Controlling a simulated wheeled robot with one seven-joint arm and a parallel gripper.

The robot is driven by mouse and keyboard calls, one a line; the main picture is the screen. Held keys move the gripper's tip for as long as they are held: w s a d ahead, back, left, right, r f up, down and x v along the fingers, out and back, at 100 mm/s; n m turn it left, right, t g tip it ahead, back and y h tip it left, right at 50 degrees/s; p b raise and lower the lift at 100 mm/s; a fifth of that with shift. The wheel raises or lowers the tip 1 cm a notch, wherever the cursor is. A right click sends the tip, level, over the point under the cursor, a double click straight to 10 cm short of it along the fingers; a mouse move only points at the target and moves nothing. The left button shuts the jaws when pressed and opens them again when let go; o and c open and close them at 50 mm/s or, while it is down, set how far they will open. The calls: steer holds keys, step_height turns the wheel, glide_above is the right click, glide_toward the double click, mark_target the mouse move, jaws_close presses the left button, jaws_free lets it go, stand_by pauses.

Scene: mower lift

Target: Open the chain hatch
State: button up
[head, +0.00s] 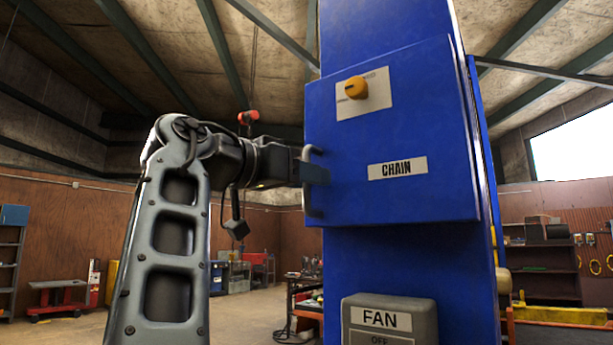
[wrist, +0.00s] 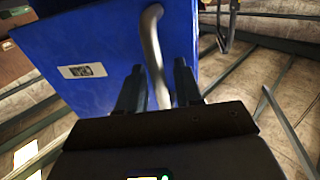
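The chain hatch (head: 400,205) is a blue panel with a CHAIN label on a blue column, and it looks shut. It also shows in the wrist view (wrist: 95,40). Its grey vertical handle (head: 313,205) is at the left edge of the panel. In the wrist view the handle (wrist: 152,45) runs between the two dark fingers of my gripper (wrist: 160,78). The fingers stand apart with thin gaps beside the handle, so my gripper looks open around it. In the head view my gripper (head: 315,173) reaches the handle from the left.
An orange knob (head: 356,87) on a pale plate sits on the upper part of the hatch. A grey FAN switch box (head: 390,318) is on the column below. Open floor lies to the left, with a red cart (head: 60,297) and shelves far back.

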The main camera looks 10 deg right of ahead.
steer(key=shift+c, duration=0.5)
jaws_close()
